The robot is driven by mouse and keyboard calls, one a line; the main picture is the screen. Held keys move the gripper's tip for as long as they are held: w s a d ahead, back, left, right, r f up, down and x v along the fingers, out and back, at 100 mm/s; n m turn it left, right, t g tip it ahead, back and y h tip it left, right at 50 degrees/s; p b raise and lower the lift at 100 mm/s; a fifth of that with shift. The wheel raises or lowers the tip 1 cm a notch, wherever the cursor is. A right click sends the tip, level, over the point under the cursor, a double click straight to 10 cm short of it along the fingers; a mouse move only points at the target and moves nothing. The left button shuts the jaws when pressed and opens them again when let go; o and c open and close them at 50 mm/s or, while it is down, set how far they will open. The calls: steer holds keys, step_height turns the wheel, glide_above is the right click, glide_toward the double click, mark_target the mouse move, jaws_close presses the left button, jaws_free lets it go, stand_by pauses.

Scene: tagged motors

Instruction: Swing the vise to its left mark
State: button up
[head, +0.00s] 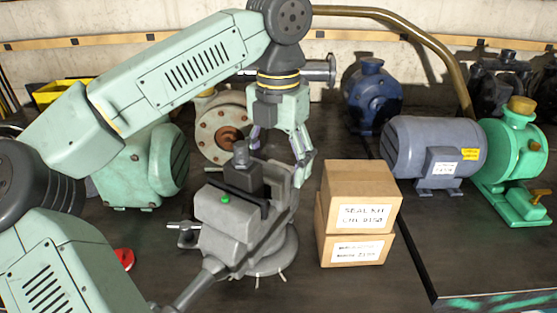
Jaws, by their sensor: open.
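The grey vise (228,225) stands on a round swivel base (272,262) in the middle of the dark bench. A dark block with a bolt-like top (242,170) sits at its jaws. Its handle points toward the lower left of the picture. Light tick marks show at the front edge of the base; which one is the left mark I cannot tell. My gripper (280,155) points down at the vise's back end, with its fingers apart. One finger is behind the dark block's top and the other is to the right of the vise. Whether they touch it I cannot tell.
Two stacked cardboard boxes (357,213) stand close to the right of the vise. A blue-grey motor (432,150) with a green pump (515,150) is farther right. A green motor (140,170) and a flanged part (221,130) stand behind left. A red disc (124,258) lies at left.

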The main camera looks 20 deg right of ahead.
step_height(320, 180, up, 8)
steer(key=shift+f, duration=0.25)
steer(key=shift+s, duration=0.1)
stand_by(0.4)
